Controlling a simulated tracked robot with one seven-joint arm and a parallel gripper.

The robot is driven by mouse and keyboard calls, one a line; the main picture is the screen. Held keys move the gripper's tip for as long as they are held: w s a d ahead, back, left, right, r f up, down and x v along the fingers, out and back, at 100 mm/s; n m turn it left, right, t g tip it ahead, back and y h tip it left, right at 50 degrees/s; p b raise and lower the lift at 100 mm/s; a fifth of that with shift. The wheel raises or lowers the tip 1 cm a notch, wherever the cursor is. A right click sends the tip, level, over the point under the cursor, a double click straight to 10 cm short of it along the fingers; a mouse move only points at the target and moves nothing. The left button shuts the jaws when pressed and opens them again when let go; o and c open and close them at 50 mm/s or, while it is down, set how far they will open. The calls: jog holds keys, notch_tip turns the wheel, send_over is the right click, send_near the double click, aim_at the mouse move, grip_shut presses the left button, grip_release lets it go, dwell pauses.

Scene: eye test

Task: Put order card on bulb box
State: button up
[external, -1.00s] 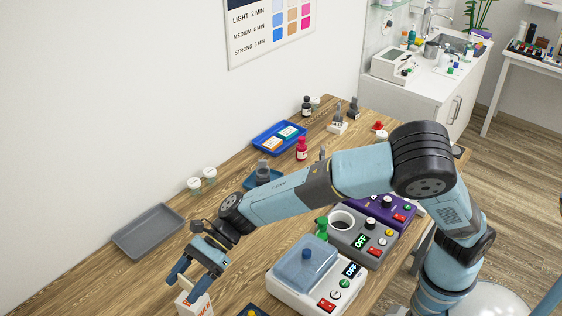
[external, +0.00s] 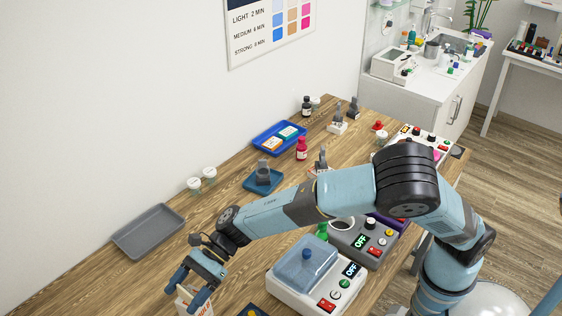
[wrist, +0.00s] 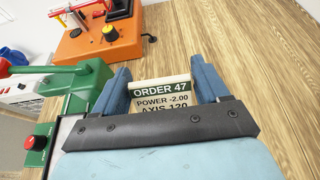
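The order card (wrist: 162,89), cream with a dark green band reading ORDER 47, sits between the two blue fingers of my gripper (wrist: 162,82) in the wrist view. In the external view my gripper (external: 190,287) points down at the lower left of the wooden table. The bulb box (external: 206,309), pale with red lettering, stands right at the fingertips, partly covered by them. I cannot tell whether the card touches the box. The box is not clear in the wrist view.
A grey empty tray (external: 148,232) lies left of my gripper. A white machine with a blue lid (external: 303,264) stands to its right. Two white-capped jars (external: 202,178) are further back. In the wrist view an orange device (wrist: 98,38) and a green one (wrist: 88,80) stand at left.

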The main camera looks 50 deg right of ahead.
jog(key=o, duration=0.3)
jog(key=v, duration=1.2)
